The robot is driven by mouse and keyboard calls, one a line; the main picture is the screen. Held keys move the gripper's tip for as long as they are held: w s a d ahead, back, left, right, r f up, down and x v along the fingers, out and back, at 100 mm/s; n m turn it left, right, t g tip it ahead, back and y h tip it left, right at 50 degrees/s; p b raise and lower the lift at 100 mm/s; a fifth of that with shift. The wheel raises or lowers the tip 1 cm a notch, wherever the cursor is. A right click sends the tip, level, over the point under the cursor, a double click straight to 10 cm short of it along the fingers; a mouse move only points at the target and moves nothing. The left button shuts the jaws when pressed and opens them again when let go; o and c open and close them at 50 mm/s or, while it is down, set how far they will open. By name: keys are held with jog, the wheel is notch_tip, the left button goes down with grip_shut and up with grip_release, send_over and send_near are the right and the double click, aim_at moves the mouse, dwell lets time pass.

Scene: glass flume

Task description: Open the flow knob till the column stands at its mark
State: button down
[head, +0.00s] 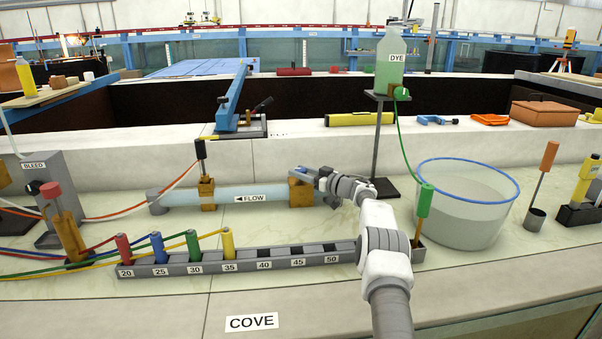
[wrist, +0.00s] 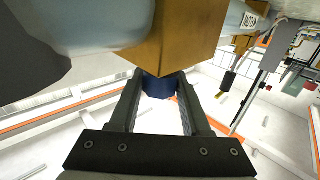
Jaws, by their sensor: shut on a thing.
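A clear horizontal tube (head: 245,197) labelled FLOW lies on the bench, with a tan-brown block (head: 300,196) at its right end. My gripper (head: 312,175) reaches that block from the right. In the wrist view the block (wrist: 185,35) is close in front of my gripper (wrist: 160,92). A dark blue knob (wrist: 160,87) sits against the block, between my fingertips, and my gripper is shut on it. In the head view the knob is mostly hidden by my gripper. I cannot make out the column or its mark.
A numbered rack (head: 265,262) with several coloured plugs stands in front of the tube. A blue-rimmed water basin (head: 465,205) is right of my arm. A dye bottle (head: 389,65) stands on a stand behind it. A BLEED box (head: 40,180) is at left.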

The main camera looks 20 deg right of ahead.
aim_at(305, 172)
jog(key=shift+r, duration=0.2)
jog(key=shift+c, duration=1.9)
grip_release()
jog(key=shift+f, duration=0.1)
jog(key=shift+p+v, duration=0.4)
jog(key=shift+v, duration=0.4)
jog(key=shift+p+v, duration=0.7)
jog(key=shift+v, duration=2.2)
